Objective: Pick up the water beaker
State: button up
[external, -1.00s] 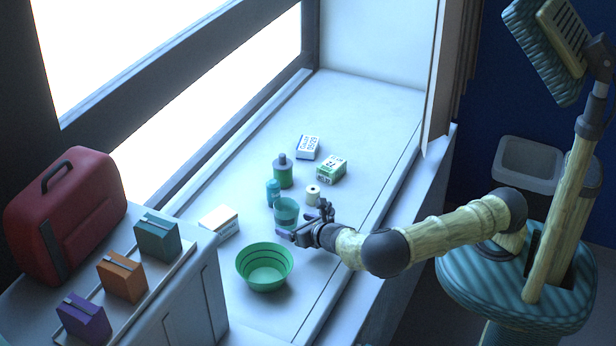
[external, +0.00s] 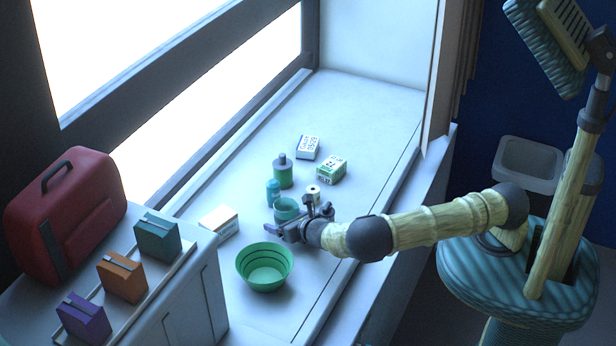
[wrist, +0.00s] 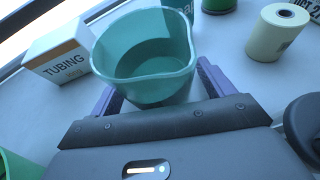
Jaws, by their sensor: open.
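The water beaker (wrist: 145,62) is a translucent teal cup with a pouring lip, upright on the white sill. In the wrist view it stands between the two purple fingers of my gripper (wrist: 158,90), which are open on either side of its near part. I cannot tell whether a finger touches it. In the external view the beaker (external: 286,206) is partly hidden behind my gripper (external: 289,225). Its interior looks darker toward the bottom.
A green bowl (external: 264,274) sits close in front of my gripper. A tubing box (wrist: 58,52) is left of the beaker and a cream roll (wrist: 276,30) right of it. A green bottle (external: 283,172), a small teal bottle (external: 272,191) and two boxes stand behind.

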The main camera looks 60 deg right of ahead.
jog(key=c, duration=1.1)
jog(key=shift+r, duration=0.25)
jog(key=shift+c, duration=0.2)
notch_tip(320, 180, up, 10)
jog(key=b, duration=0.1)
jog(key=shift+f, duration=0.25)
dwell(0.6)
